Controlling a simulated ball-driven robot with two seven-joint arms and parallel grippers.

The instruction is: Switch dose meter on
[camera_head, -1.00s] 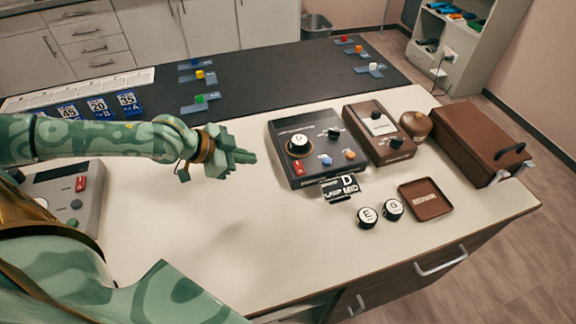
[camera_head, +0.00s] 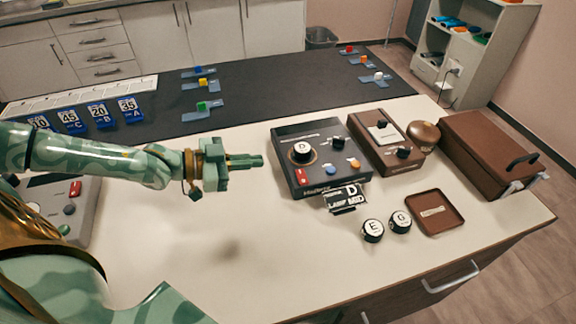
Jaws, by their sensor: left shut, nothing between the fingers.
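No device carries a label I can read as dose meter. A black control box (camera_head: 324,148) has a large knob marked D (camera_head: 302,152), a smaller black knob, a blue and an orange knob, and a red switch (camera_head: 302,177) at its front left corner. Right of it is a brown box (camera_head: 387,142) with a pale panel and a black knob. My left gripper (camera_head: 260,161) is shut and empty, fingers pointing right. In the picture its tips are just left of the black box, apparently above the counter and not touching it. My right gripper is not in view.
A grey console (camera_head: 72,205) with a red switch is partly behind my left arm. Loose knobs E (camera_head: 373,230) and G (camera_head: 400,222), label plates (camera_head: 345,198), a brown tray (camera_head: 434,212), a round brown object (camera_head: 424,136) and a brown case (camera_head: 490,150) lie right. The front middle is clear.

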